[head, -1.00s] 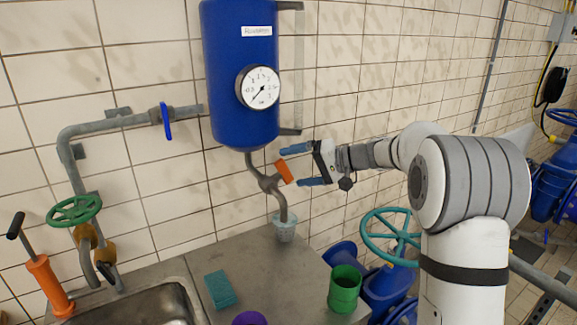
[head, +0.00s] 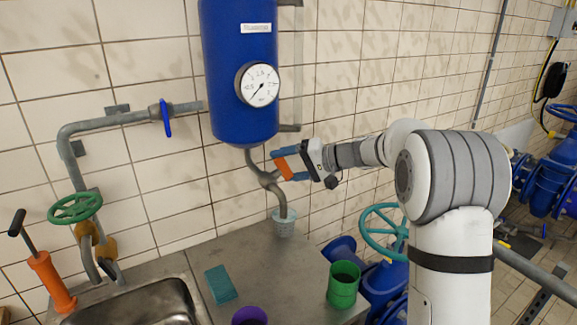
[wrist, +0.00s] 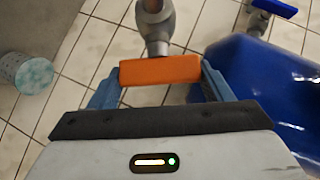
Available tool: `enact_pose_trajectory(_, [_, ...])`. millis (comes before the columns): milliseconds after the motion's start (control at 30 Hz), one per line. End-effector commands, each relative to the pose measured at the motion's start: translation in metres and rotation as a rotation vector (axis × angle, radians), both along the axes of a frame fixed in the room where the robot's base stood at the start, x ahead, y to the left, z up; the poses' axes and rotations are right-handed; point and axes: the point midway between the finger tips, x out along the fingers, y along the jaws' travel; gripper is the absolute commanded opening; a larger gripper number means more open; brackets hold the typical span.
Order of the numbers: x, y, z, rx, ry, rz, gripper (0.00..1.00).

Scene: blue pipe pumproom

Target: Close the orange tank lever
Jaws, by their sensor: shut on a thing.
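The orange tank lever (head: 284,169) sits on the grey outlet pipe below the blue tank (head: 238,110). In the wrist view the orange lever (wrist: 160,70) lies crosswise at the valve body, between my two blue fingers. My gripper (head: 285,163) is at the lever and shut on it, one finger above and one below in the head view. The wrist view also shows my gripper (wrist: 158,85) and part of the blue tank (wrist: 265,90). The lower pipe end reaches to a light patterned cup (head: 284,224).
A green cup (head: 343,288), a purple cup (head: 249,316) and a teal sponge (head: 220,284) stand or lie on the metal counter (head: 265,265). A sink (head: 140,308) and an orange pump (head: 50,280) are at the left. A teal handwheel (head: 383,231) is below my arm.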

Motion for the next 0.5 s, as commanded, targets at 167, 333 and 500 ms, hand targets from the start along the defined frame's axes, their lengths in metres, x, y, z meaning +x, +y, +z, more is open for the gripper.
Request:
enact_pose_trajectory(167, [0.0,0.0,-0.0011,-0.001,0.001,0.001,0.5])
enact_pose_trajectory(333, [0.0003,0.0,-0.0047,0.004,-0.009,0.005,0.5])
enact_pose_trajectory(500, [0.0002,0.0001,-0.0058,0.014,-0.022,0.014,0.5])
